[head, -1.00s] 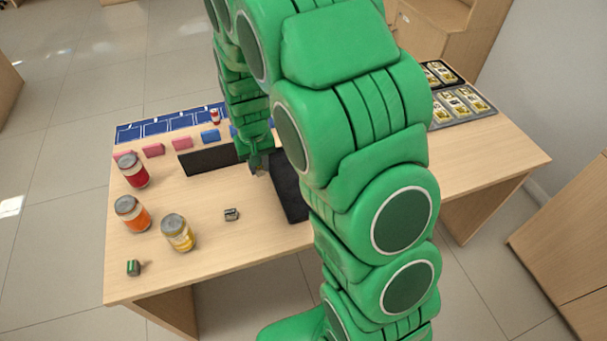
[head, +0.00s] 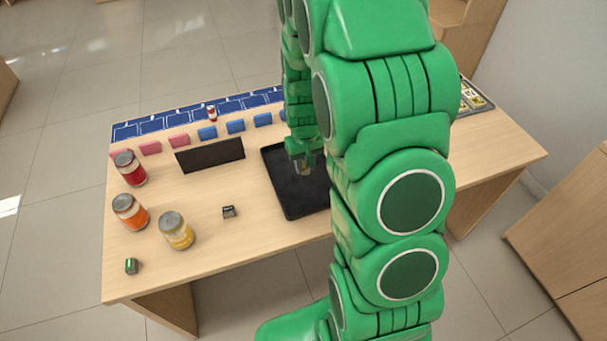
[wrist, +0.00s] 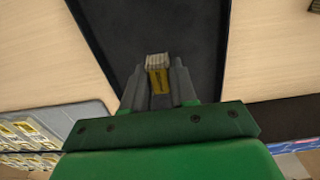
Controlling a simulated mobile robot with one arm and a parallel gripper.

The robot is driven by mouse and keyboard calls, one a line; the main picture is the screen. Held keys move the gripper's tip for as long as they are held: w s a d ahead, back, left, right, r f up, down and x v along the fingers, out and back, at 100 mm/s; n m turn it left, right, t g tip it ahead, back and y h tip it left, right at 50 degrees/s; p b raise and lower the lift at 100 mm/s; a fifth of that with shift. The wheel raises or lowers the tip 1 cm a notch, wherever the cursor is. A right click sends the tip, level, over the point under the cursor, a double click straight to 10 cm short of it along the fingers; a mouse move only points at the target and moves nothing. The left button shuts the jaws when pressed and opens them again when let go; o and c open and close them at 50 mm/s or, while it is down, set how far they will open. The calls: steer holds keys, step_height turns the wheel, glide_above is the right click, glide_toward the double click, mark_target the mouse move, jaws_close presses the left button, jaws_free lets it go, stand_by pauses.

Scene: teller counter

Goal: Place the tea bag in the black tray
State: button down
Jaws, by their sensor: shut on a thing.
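The black tray (head: 292,200) lies on the middle of the table, partly hidden behind my arm in the head view. It fills the middle of the wrist view (wrist: 197,32). My gripper (head: 303,168) is over the tray, pointing down. In the wrist view my gripper (wrist: 158,85) is shut on the tea bag (wrist: 159,78), a small packet with a yellow label and a pale top edge. The tea bag is over the tray floor; I cannot tell whether it touches it.
Red (head: 131,168), orange (head: 129,211) and yellow (head: 176,231) jars stand at the left. A dark upright panel (head: 210,155) stands left of the tray. Small pink and blue blocks line the back. A small dark item (head: 229,211) lies in front. A grey tray of packets (wrist: 40,130) is alongside.

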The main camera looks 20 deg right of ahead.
mark_target(304, 183)
steer(key=shift+f, duration=2.9)
steer(key=c, duration=0.9)
jaws_free()
steer(key=shift+f, duration=0.1)
